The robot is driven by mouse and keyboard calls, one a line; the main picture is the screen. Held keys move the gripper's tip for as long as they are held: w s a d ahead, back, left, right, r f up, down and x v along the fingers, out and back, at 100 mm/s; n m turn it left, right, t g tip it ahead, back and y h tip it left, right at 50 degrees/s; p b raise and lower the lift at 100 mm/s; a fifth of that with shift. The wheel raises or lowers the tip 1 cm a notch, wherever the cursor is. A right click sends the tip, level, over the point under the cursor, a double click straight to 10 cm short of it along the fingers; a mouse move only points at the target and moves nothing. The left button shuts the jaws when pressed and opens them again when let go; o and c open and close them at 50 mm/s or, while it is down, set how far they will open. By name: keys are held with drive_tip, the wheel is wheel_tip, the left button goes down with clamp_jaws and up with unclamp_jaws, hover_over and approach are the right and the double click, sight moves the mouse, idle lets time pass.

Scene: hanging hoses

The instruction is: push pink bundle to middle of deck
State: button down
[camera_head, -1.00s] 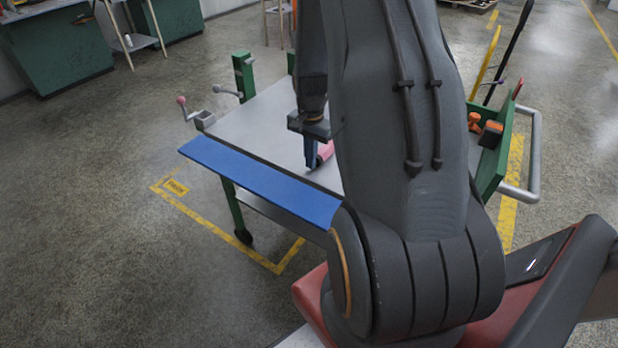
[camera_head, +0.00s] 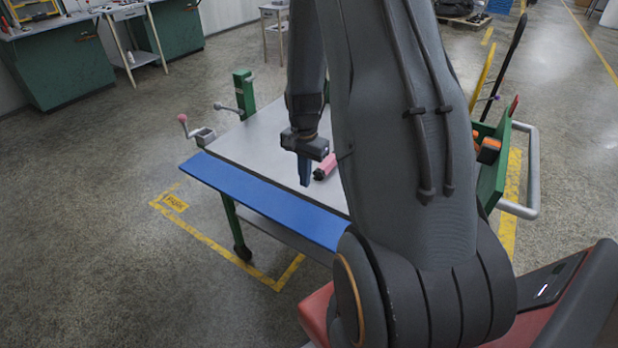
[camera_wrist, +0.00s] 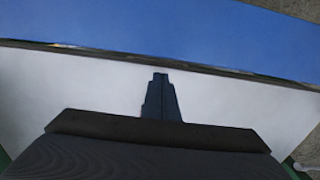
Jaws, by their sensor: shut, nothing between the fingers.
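The pink bundle (camera_head: 326,166) lies on the grey deck (camera_head: 250,137) of the cart, just right of my gripper in the head view. Its near end is dark. My gripper (camera_head: 304,184) points down with its fingers together and empty, over the deck between the bundle and the blue front strip. My arm hides the right part of the deck in the head view.
A blue strip (camera_head: 262,199) runs along the deck's front edge. A vise-like fitting (camera_head: 202,135) and a green post (camera_head: 244,92) stand at the left. A green side panel (camera_head: 493,165) with orange items and a grey handle (camera_head: 532,170) are at the right.

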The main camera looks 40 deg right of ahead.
wheel_tip(320, 180, up, 9)
drive_tip(key=b, duration=0.2)
drive_tip(key=s+a+r+n, duration=0.2)
drive_tip(key=s+a+n, duration=0.4)
drive_tip(key=a, duration=0.3)
drive_tip(key=s+a+r+n+t, duration=0.1)
drive_tip(key=s+a+r+n, duration=0.1)
drive_tip(key=s+a+n, duration=0.4)
drive_tip(key=a+n, duration=0.1)
drive_tip(key=a, duration=0.3)
drive_tip(key=shift+s, duration=0.2)
drive_tip(key=shift+d, duration=0.15)
